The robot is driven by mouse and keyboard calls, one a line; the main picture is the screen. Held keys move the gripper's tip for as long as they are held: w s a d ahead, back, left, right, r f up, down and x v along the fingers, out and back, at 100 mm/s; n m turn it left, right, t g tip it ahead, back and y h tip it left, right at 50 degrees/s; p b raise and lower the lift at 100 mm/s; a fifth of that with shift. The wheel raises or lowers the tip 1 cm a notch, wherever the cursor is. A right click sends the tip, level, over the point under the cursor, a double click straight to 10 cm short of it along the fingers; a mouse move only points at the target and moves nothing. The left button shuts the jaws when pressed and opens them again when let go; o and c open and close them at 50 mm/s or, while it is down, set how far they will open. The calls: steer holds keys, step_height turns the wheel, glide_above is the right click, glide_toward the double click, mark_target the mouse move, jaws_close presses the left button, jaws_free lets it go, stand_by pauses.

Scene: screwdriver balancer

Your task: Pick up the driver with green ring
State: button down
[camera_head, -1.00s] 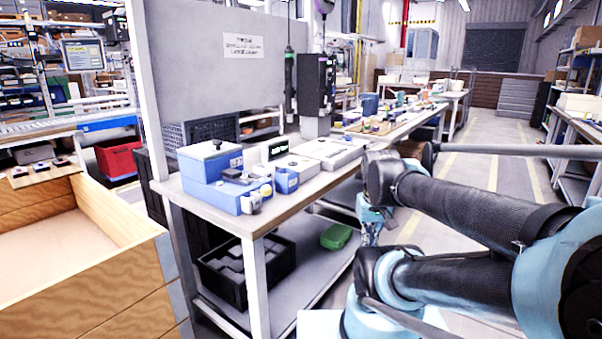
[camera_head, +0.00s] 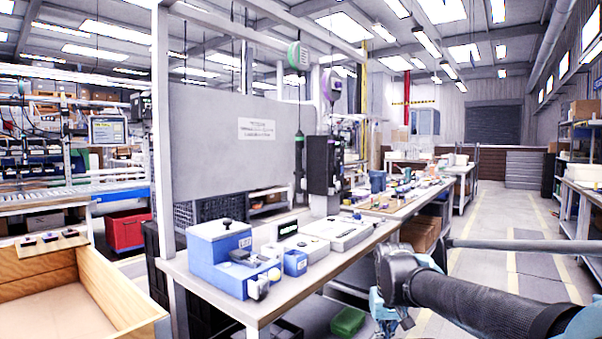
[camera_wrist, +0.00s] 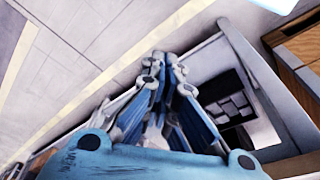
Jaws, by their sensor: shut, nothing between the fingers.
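A dark slim driver (camera_head: 299,160) hangs upright on a cable below a green balancer reel (camera_head: 298,55), in front of the grey panel. My gripper (camera_head: 388,316) is low at the bottom of the head view, right of the workbench and well away from the driver. In the wrist view my gripper (camera_wrist: 167,64) is shut and empty. No driver shows in the wrist view.
The workbench (camera_head: 215,292) carries a blue box (camera_head: 217,245), small devices and a black upright unit (camera_head: 323,165). A wooden crate (camera_head: 120,300) stands at left. The grey panel (camera_head: 220,140) rises behind the bench. The aisle (camera_head: 500,235) at right is clear.

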steer(key=c, duration=2.4)
jaws_free()
steer(key=c, duration=1.8)
jaws_free()
steer(key=shift+s+a+r, duration=0.1)
steer(key=shift+s+r, duration=0.15)
steer(key=shift+c, duration=0.2)
steer(key=o, duration=0.8)
steer(key=shift+n+t+y, duration=0.4)
steer(key=shift+n+y, duration=0.1)
steer(key=shift+y, duration=0.1)
steer(key=w+a+r, duration=0.2)
steer(key=r, duration=0.1)
steer(key=shift+a, duration=0.25)
steer(key=n+t+y, duration=0.7)
steer(key=t+y, duration=0.4)
glide_toward(302, 146)
steer(key=x, duration=0.6)
steer(key=shift+a+f, duration=0.1)
steer(key=shift+f, duration=0.05)
steer(key=shift+x, duration=2.8)
